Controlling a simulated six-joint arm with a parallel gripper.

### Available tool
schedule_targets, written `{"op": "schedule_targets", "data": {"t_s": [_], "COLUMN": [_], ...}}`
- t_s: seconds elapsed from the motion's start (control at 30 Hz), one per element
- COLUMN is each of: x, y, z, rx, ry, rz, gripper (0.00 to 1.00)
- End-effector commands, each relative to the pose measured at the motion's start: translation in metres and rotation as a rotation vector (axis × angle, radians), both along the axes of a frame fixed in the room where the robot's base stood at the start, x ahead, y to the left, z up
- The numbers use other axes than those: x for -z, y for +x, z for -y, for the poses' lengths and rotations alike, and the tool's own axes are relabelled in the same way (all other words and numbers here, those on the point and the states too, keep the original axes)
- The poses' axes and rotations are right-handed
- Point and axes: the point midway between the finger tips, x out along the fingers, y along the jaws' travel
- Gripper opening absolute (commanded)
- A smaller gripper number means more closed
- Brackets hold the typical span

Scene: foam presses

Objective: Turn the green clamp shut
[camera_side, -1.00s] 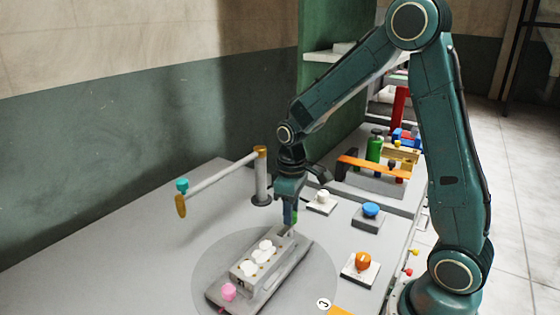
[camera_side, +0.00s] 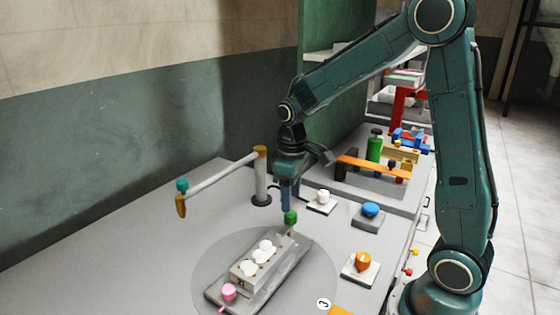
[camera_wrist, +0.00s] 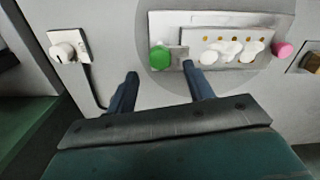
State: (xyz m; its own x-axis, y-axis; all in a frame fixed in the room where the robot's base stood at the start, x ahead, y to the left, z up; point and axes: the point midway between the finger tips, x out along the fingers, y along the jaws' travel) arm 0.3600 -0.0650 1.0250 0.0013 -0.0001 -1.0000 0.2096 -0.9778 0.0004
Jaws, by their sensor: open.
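The green clamp (camera_side: 291,217) is a round green knob at the far end of the grey mould (camera_side: 240,283). In the wrist view the green knob (camera_wrist: 159,57) sits at the mould's left end, with a small grey bar (camera_wrist: 178,55) on its right. My gripper (camera_side: 288,206) points down just above the green knob, apart from it. In the wrist view my gripper (camera_wrist: 160,73) has its fingers spread with nothing between them; the knob shows just beyond the fingertips.
A pink knob (camera_side: 229,291) is at the mould's near end. White foam pieces (camera_side: 258,258) sit on the mould. A post with a swing arm (camera_side: 222,172) stands left. White (camera_side: 323,196), blue (camera_side: 370,209) and orange (camera_side: 363,262) controls are right. The table's front left is clear.

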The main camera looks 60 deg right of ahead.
Motion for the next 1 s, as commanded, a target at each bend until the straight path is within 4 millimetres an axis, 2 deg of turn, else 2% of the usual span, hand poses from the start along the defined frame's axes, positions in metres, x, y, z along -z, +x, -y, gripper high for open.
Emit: {"op": "schedule_targets", "data": {"t_s": [0.3,0.5,0.7,1.0], "x": [-0.056,-0.081,-0.092,-0.093], "y": [0.001,0.001,0.000,0.000], "z": [0.000,0.000,0.000,0.000], "rx": [0.000,-0.001,-0.001,-0.001], "ry": [-0.001,0.000,0.000,0.000], "rz": [0.004,0.003,0.001,0.000], "gripper": [0.52,0.52,0.52,0.52]}}
